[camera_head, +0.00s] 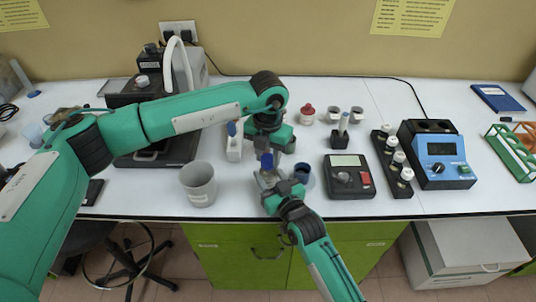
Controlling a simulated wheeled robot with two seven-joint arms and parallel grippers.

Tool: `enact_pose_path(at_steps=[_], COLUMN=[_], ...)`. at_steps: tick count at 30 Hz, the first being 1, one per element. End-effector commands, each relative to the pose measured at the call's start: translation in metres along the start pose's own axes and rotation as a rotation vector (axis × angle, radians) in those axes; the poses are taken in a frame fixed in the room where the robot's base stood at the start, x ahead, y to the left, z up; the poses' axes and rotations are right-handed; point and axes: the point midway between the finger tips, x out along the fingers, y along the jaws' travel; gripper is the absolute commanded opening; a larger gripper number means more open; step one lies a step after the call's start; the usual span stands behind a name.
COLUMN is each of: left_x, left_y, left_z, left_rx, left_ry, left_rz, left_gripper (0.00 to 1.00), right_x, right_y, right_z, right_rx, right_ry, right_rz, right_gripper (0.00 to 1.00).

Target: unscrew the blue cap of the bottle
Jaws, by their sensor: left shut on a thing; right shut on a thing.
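A small bottle (267,178) with a blue cap (267,160) is between my two grippers near the table's front edge. My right gripper (270,181) comes from the front and is shut on the bottle's body, hiding much of it. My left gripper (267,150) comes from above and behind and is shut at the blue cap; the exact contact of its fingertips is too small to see. A second, white bottle with a blue top (234,142) stands to the left of my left gripper.
A grey beaker (199,185) stands to the left. A dark blue container (302,173) is close to the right gripper. A black scale (349,177), a vial rack (392,162) and a blue instrument (437,157) stand further right. A red-capped jar (307,115) is behind.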

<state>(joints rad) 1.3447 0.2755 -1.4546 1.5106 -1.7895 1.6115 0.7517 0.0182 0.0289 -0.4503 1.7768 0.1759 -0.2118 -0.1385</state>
Motion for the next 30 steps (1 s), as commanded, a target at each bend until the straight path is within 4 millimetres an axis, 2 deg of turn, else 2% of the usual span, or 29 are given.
enact_pose_path(at_steps=[21,25,30], left_x=[-0.0017,-0.0016,-0.0017], left_y=[0.0010,0.0013,0.0013], left_z=[0.0012,0.0013,0.0011], left_rx=[-1.150,-1.260,-1.262], left_ry=[-0.004,-0.005,-0.004], left_rz=[-0.005,-0.004,-0.004], left_gripper=[0.06,0.06,0.06], right_x=[-0.0002,-0.0002,-0.0002], right_y=[-0.0012,-0.0013,-0.0012], right_z=[-0.0002,-0.0002,-0.0002], right_rx=[0.000,0.000,0.000], right_ry=[0.001,0.001,0.001], right_rz=[-0.002,-0.002,-0.002], right_gripper=[0.00,0.00,0.00])
